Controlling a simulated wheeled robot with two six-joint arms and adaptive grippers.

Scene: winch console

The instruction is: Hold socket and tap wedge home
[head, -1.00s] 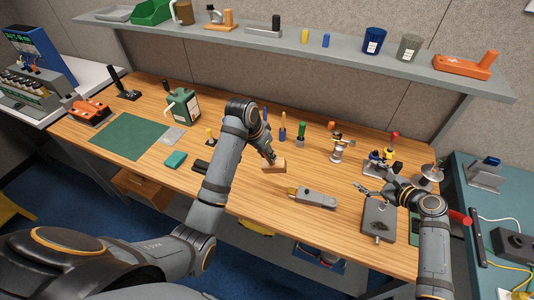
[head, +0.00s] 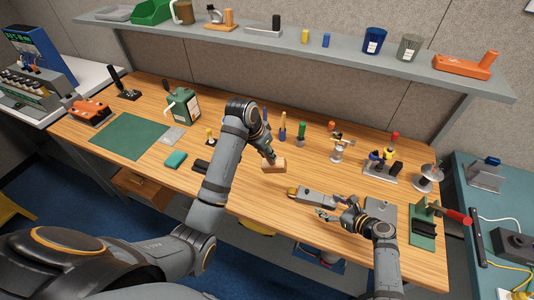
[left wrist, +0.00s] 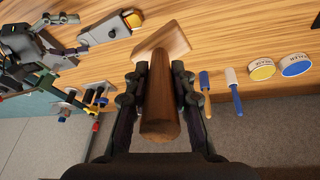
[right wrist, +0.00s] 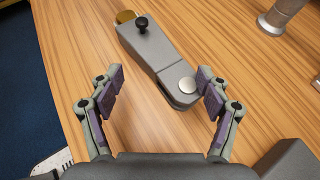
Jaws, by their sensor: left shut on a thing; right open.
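The grey socket (head: 315,197) lies on the wooden bench, front of centre. The right wrist view shows its tapered body (right wrist: 158,52), a black knob, a brass-coloured piece at the far end and a round silver pin at the near end. I cannot tell the wedge apart. My left gripper (head: 268,155) is shut on the brown handle of a wooden mallet (left wrist: 160,100). The mallet's block head (head: 274,166) is at the bench top, behind the socket. My right gripper (head: 329,207) is open and empty by the socket's near end, fingers to either side, apparently not touching.
Several upright tools and a small vise-like stand (head: 341,147) stand behind. A green mat (head: 130,135) lies at left. The bench's front edge is close.

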